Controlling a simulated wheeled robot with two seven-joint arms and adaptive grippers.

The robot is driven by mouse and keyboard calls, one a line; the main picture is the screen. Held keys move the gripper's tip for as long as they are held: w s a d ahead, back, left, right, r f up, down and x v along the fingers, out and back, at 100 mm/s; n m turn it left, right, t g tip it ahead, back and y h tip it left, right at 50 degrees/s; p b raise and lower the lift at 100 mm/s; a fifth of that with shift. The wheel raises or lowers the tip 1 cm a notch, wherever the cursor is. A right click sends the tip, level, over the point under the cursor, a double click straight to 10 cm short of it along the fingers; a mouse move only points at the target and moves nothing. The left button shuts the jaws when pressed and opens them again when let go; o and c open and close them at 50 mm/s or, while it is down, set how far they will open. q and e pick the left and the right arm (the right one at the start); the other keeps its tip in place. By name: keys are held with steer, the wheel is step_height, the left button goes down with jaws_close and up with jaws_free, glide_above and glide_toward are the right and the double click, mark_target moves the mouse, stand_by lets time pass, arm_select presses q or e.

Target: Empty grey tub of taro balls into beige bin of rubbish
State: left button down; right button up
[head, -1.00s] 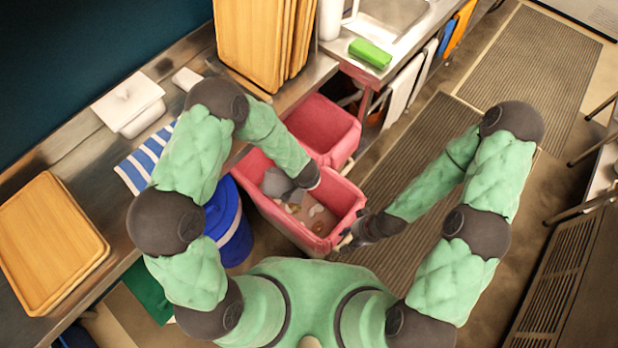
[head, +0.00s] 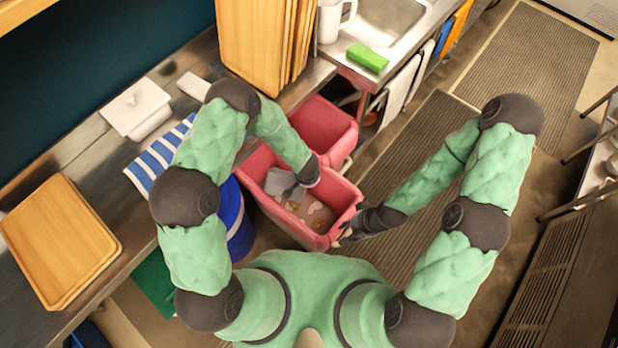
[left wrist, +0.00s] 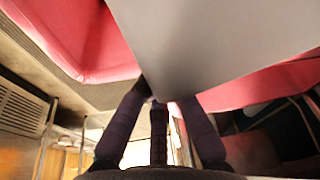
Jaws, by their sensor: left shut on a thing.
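The grey tub (head: 281,184) is in the mouth of the front bin (head: 265,209), which looks pinkish red rather than beige. My left gripper (left wrist: 160,92) is shut on the tub, whose flat grey side (left wrist: 215,40) fills the upper left wrist view. The tub looks tipped, but its inside is hidden. Pale and brownish bits (head: 313,214) lie in the bin; I cannot tell which are taro balls. My right gripper (head: 350,229) is at the bin's right rim; its finger opening is unclear.
A second pinkish-red bin (head: 322,124) stands just behind. A blue bucket (head: 238,228) is left of the front bin, beside the metal counter (head: 75,150). Wooden boards (head: 60,240) and a striped cloth (head: 150,171) lie on the counter. Ribbed matting (head: 425,140) is clear at right.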

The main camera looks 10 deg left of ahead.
arm_select(q)
steer(key=f+g+p, duration=0.1)
steer(key=p, duration=0.4)
steer(key=w+f+g+p, duration=0.1)
steer(key=g+p, duration=0.1)
steer(key=p, duration=0.3)
steer(key=shift+w+y, duration=0.3)
steer(key=shift+w+d+f+g+b, duration=0.1)
steer(key=shift+w+f+g+b, duration=0.2)
steer(key=shift+b, duration=0.4)
steer(key=shift+w+f+g+b, duration=0.1)
steer(key=shift+f+g+b, duration=0.25)
steer(key=shift+b, duration=0.3)
steer(key=shift+w+d+f+g+y+b, duration=0.25)
steer(key=shift+g+b, duration=0.6)
steer(key=shift+b, duration=1.8)
steer(key=shift+w+f+g+y+b, duration=0.1)
steer(key=shift+w+f+g+b, duration=0.55)
steer(key=shift+b, duration=1.95)
steer(key=shift+w+d+f+g+y+b, duration=0.15)
steer(key=shift+g+b, duration=0.9)
steer(key=shift+b, duration=1.6)
steer(key=shift+a+r, duration=0.1)
